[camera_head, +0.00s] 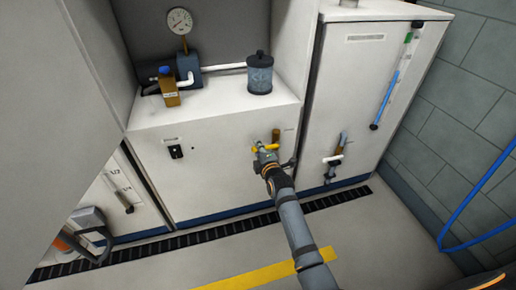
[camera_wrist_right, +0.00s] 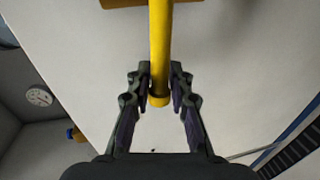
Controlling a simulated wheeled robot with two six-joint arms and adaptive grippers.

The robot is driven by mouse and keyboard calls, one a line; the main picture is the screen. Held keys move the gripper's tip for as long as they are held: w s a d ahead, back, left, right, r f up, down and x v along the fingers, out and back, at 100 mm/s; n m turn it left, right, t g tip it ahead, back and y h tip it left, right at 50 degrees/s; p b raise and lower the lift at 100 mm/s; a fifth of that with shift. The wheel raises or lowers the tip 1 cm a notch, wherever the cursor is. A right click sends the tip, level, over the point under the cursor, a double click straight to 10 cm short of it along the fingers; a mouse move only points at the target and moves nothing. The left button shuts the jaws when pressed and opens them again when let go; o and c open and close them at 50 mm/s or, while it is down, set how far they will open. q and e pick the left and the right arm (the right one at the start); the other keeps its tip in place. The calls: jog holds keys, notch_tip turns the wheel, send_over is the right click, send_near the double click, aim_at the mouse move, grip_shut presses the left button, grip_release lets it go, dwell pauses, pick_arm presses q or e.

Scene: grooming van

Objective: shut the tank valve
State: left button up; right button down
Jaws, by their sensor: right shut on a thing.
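The valve on the white cabinet's front has a brass-coloured body (camera_head: 276,135) and a yellow lever (camera_head: 272,147). The lever lies roughly crosswise to the upright body in the head view. My right gripper (camera_head: 263,155) is at the lever, with its arm reaching up from the bottom. In the right wrist view the yellow lever (camera_wrist_right: 160,45) runs down from the top, and my right gripper (camera_wrist_right: 160,88) is shut on its free end, one finger on each side. Part of the brass body (camera_wrist_right: 125,3) shows at the top edge.
The white cabinet (camera_head: 220,165) carries a gauge (camera_head: 179,20), a brass fitting (camera_head: 170,98) and a dark canister (camera_head: 259,76). A tall white tank (camera_head: 365,75) with another tap (camera_head: 333,165) stands to the right. A blue hose (camera_head: 478,200) hangs far right. A dark floor grate (camera_head: 325,200) runs along the front.

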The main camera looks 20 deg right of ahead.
jog(key=shift+f, duration=0.15)
jog(key=c, duration=1.3)
grip_release()
jog(key=shift+c, duration=0.2)
jog(key=shift+s, duration=0.15)
jog(key=s+r, duration=0.1)
jog(key=s, duration=0.6)
jog(key=shift+d+r, duration=0.2)
jog(key=shift+r, duration=0.15)
jog(key=shift+s, duration=0.15)
